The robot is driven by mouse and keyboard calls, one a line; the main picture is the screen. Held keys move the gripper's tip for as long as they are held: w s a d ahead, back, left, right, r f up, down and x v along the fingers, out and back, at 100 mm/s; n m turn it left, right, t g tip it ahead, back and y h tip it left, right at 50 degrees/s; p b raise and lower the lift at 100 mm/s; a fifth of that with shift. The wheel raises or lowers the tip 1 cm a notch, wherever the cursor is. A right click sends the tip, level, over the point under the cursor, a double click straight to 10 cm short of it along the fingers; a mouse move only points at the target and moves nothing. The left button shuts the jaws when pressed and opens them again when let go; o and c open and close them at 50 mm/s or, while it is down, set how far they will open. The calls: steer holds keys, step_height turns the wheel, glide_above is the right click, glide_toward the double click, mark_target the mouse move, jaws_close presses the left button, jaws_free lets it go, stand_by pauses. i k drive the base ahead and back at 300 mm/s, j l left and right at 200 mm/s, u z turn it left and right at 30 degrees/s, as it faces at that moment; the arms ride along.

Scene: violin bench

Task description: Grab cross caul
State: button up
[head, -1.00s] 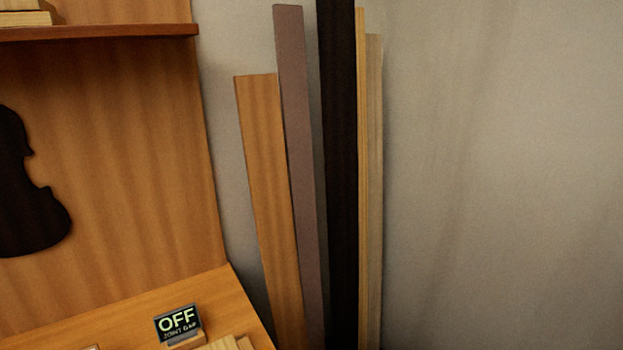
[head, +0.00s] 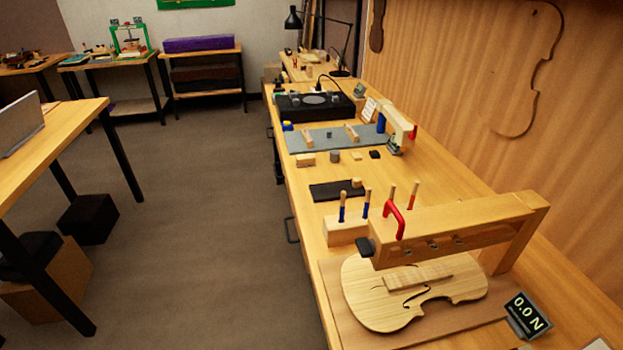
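I cannot tell for certain which piece is the cross caul. A pale wooden bar (head: 418,277) lies across a pale violin plate (head: 375,305) on a wooden board at the front of the right-hand bench. A wooden frame with a long beam (head: 450,228) and a red handle (head: 394,220) stands over the plate and hides part of it. Small pale wooden pieces also lie farther back, on and beside a grey mat (head: 322,142). My gripper is not in view.
The long bench (head: 465,172) runs along the right wall. A block with upright handled tools (head: 343,232) stands behind the plate, and a force display (head: 527,315) reads 0.0 N. Another table (head: 62,127) stands at left. The floor (head: 200,230) between is clear.

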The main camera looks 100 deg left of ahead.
mark_target(353, 188)
steer(key=u, duration=2.35)
steer(key=i+j+z, duration=0.1)
steer(key=j, duration=0.2)
steer(key=i+j, duration=0.1)
steer(key=j, duration=0.25)
steer(key=i+j+z, duration=0.15)
steer(key=j, duration=0.15)
steer(key=i+j+z, duration=0.1)
steer(key=j, duration=0.25)
steer(key=i+j+z, duration=0.1)
steer(key=i+j, duration=0.2)
steer(key=i+l, duration=0.55)
